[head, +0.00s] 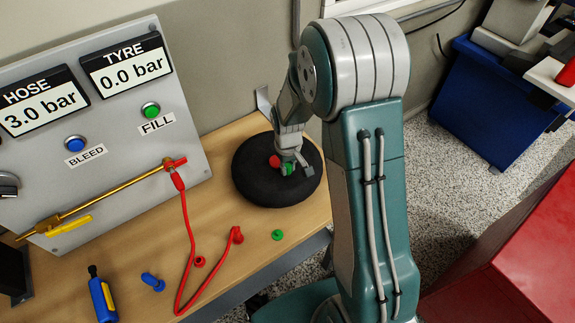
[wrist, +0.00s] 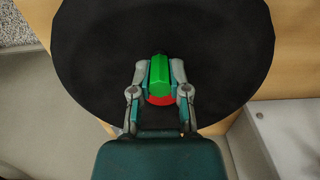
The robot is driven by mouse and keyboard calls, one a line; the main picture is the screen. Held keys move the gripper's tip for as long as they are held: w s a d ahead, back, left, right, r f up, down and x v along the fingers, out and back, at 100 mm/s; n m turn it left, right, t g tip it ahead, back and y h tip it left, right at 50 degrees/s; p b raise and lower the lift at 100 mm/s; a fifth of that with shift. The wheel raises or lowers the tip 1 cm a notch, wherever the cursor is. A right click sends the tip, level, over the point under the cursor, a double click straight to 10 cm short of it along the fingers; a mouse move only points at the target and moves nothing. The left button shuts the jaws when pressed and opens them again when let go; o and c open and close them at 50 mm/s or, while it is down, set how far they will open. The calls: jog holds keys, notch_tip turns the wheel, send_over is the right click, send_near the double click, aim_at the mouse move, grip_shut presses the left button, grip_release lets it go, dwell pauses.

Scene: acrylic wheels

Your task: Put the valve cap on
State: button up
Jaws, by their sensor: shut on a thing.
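My gripper (head: 290,167) is over the black tyre (head: 255,190), which lies flat on the wooden bench. In the wrist view, its two fingers (wrist: 159,72) are closed on the sides of a green faceted cap (wrist: 159,75). The cap also shows in the head view (head: 287,169). A round red part (wrist: 160,100) shows just below the cap in the wrist view, and left of it in the head view (head: 274,161). I cannot tell whether the cap touches the red part or the tyre. No valve stem can be made out.
Another green piece (head: 278,235) lies on the bench near its front edge. A red hose (head: 188,230) hangs from the grey gauge panel (head: 120,140) onto the bench.

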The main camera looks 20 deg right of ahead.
jog(key=shift+f, duration=0.3)
jog(key=o, duration=0.8)
jog(key=shift+r, duration=0.1)
notch_tip(320, 180, up, 12)
dwell(0.4)
